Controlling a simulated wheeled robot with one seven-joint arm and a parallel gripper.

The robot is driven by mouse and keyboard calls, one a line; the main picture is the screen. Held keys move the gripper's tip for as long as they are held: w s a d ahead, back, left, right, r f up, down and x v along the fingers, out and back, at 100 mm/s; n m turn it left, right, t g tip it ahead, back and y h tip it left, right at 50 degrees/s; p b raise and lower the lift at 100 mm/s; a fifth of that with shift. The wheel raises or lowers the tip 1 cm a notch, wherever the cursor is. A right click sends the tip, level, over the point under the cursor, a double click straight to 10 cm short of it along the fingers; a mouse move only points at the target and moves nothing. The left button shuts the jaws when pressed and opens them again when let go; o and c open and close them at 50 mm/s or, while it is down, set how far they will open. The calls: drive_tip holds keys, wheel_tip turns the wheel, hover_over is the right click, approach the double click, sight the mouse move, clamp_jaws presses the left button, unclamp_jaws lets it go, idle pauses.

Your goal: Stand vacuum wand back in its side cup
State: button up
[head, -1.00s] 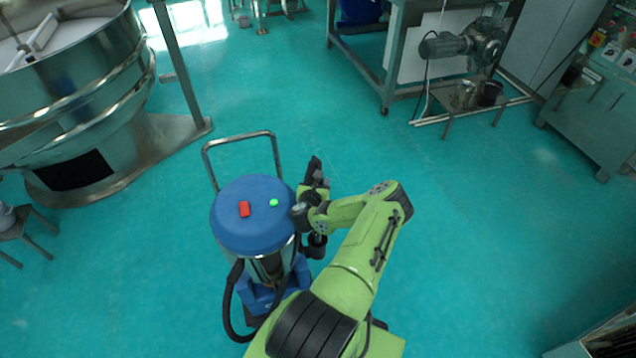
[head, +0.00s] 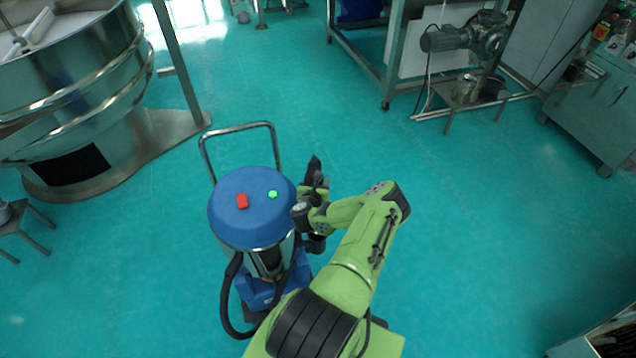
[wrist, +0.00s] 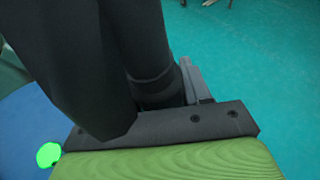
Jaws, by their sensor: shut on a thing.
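The vacuum cleaner has a blue round lid (head: 249,222) and a steel body, and stands left of my arm in the head view. My gripper (head: 317,188) is at the lid's right side, shut on the dark vacuum wand (head: 314,167). The wand's upper end rises above the gripper. In the wrist view the wand (wrist: 75,65) is a large dark shape close to the camera. A dark cup-like part (head: 316,243) shows below the gripper at the vacuum's right side. My arm and gripper hide much of it, so I cannot tell whether the wand is inside it.
The vacuum's metal handle (head: 238,128) rises behind the lid, and its black hose (head: 228,300) loops at the front left. The steel sieve (head: 75,80) stands at the far left. A motor stand (head: 465,92) is at the back right. The green floor (head: 480,240) right of my arm is clear.

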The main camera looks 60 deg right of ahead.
drive_tip(key=shift+f+b, duration=1.35)
drive_tip(key=shift+f, duration=0.8)
idle(1.3)
drive_tip(key=o, duration=1.1)
drive_tip(key=v, duration=1.5)
drive_tip(key=shift+s+a+r+b, duration=0.2)
drive_tip(key=shift+a+b, duration=0.1)
drive_tip(key=shift+b, duration=0.1)
drive_tip(key=shift+w, duration=0.1)
